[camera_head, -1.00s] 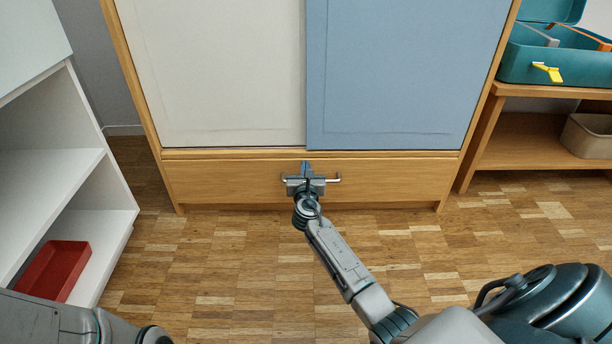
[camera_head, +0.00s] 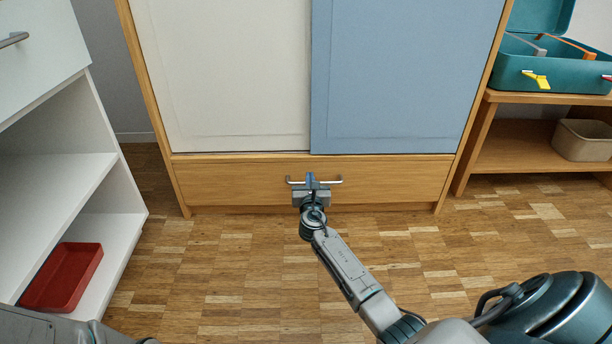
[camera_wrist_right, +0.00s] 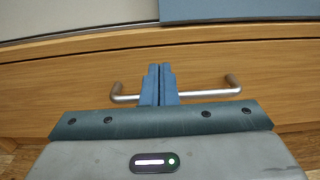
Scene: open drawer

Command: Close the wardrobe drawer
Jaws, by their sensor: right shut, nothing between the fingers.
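The wardrobe drawer (camera_head: 395,179) is a wide light-wood front below the white and blue wardrobe doors. Its front looks flush with the wardrobe frame in the head view. A metal bar handle (camera_head: 331,181) sits at its middle. My right gripper (camera_head: 310,178) is shut and empty, its fingertips in front of the handle's middle. In the right wrist view the blue fingers (camera_wrist_right: 160,80) are together and overlap the handle (camera_wrist_right: 217,94), hiding its centre; I cannot tell whether they touch it. My left gripper is out of view; only part of that arm shows at bottom left.
A white shelf unit (camera_head: 75,180) with a red tray (camera_head: 62,278) stands at the left. At the right a wooden bench (camera_head: 510,151) carries a teal toolbox (camera_head: 548,66) and a beige bin (camera_head: 582,140). The parquet floor before the drawer is clear.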

